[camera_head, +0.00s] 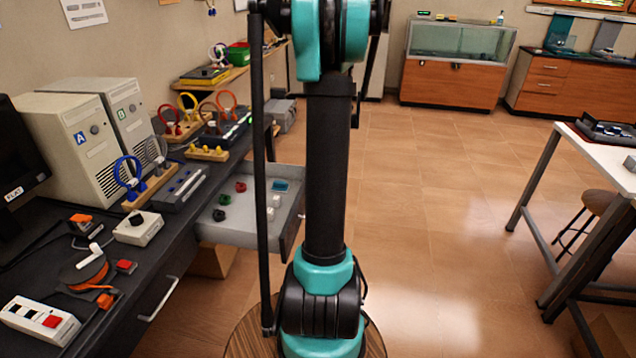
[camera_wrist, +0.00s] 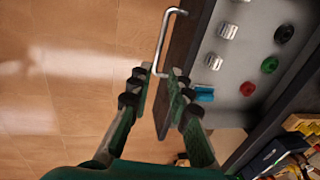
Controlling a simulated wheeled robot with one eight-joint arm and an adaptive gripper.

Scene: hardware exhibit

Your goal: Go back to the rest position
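My gripper (camera_wrist: 160,76) shows in the wrist view with its two dark fingers apart and nothing clearly held between them. Beyond the fingertips are the front edge of an open grey drawer (camera_wrist: 232,65) and its metal handle (camera_wrist: 161,40). The near end of the handle lies close to the fingertips; I cannot tell whether they touch. In the head view my arm (camera_head: 328,160) stands upright in the middle, and the gripper is not visible there. The pulled-out drawer (camera_head: 240,228) is left of the arm, holding several small red, green, white and blue items.
A white-topped table (camera_head: 605,155) and a stool (camera_head: 598,203) stand at right. The tiled floor (camera_head: 440,220) between is clear. A glass-topped cabinet (camera_head: 455,80) is at the back.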

